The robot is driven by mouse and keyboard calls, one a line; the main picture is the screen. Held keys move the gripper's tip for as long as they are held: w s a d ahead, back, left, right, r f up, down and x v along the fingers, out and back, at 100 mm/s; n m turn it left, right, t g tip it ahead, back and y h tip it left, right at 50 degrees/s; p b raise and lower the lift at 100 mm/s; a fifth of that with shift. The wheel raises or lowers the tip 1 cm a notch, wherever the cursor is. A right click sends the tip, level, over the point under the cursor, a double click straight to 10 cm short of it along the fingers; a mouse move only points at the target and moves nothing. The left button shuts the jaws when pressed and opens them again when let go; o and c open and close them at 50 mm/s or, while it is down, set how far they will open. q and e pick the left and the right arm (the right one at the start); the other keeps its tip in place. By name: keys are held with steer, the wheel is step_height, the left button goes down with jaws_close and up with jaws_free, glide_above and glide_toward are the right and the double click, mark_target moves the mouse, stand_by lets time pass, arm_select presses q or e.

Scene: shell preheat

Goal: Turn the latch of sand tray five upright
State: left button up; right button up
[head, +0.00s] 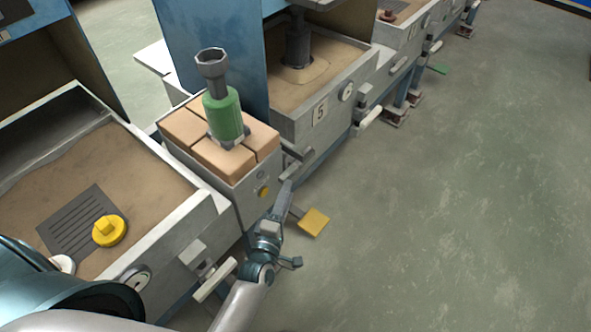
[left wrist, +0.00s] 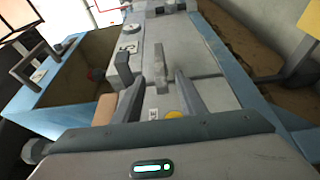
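Sand tray five (head: 283,126) bears a "5" plate (head: 320,113) on its front wall; the plate also shows in the left wrist view (left wrist: 128,47). Left of the plate, the grey bar of its latch (head: 300,163) lies roughly level along the front, beside a small block. My left gripper (head: 286,186) is at the near end of this bar. In the left wrist view the latch bar (left wrist: 158,68) stands between and just beyond my open fingers (left wrist: 160,95), with gaps visible on both sides. My right gripper is not in view.
A brick-topped stand (head: 185,128) with a green and grey tool (head: 223,113) stands left of tray five. A yellow pedal (head: 314,222) sticks out low beside my gripper. Another sand tray (head: 160,235) is at the near left. The floor at right is clear.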

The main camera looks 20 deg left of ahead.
mark_target(295, 174)
arm_select(q)
steer(key=w, duration=0.9)
steer(key=shift+w+a, duration=0.2)
steer(key=shift+w, duration=0.1)
jaws_close()
